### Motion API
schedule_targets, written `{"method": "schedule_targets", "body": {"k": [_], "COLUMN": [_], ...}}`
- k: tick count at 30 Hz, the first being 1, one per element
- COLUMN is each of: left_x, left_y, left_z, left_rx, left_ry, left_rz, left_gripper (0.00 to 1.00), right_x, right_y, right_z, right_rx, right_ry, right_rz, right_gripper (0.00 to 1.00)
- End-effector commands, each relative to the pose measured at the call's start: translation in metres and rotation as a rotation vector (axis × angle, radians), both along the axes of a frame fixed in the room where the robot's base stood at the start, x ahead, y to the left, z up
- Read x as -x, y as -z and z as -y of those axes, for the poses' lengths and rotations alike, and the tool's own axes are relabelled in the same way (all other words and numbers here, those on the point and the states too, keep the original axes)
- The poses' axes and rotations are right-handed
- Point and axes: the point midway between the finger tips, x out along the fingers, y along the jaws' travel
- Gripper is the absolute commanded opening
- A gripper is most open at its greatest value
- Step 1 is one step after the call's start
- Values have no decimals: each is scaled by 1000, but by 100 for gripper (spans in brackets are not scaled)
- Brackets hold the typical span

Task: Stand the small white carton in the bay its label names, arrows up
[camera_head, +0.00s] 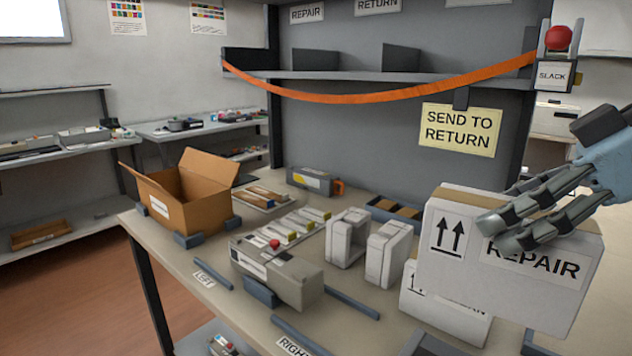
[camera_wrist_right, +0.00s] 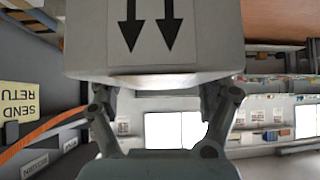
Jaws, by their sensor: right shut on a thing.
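A white carton (camera_head: 460,272) with two up arrows and a REPAIR label is in my right gripper (camera_head: 498,230), raised above the right end of the table. Its arrows point up in the head view, and it looks slightly tilted. In the right wrist view the carton (camera_wrist_right: 155,40) lies between the fingers, its arrows upside down like the rest of that picture. A second white carton (camera_head: 425,308), its label partly hidden and ending in "RN", stands below and behind it. The shelf has a REPAIR bay label (camera_head: 307,13) and a RETURN bay label (camera_head: 377,5). My left gripper is not in view.
A slack orange strap (camera_head: 390,97) droops across the shelf front to a red knob (camera_head: 558,38) tagged SLACK. A SEND TO RETURN sign (camera_head: 459,129) hangs below the shelf.

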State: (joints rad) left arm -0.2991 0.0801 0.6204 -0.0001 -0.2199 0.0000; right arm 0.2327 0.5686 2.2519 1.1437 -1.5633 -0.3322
Motion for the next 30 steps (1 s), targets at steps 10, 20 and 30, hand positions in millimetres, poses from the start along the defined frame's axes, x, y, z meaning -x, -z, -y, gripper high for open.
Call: {"method": "schedule_targets", "body": {"k": [10, 20, 30], "left_x": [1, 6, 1], "left_y": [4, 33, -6], "left_z": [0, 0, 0], "left_rx": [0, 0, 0], "left_ry": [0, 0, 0], "left_rz": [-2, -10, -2], "left_gripper": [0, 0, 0], "right_x": [0, 0, 0], "right_y": [4, 41, -8], "right_z": [0, 0, 0], "right_rx": [0, 0, -1], "right_ry": [1, 1, 0], "right_rz": [-1, 1, 4], "right_gripper": [20, 20, 20]}}
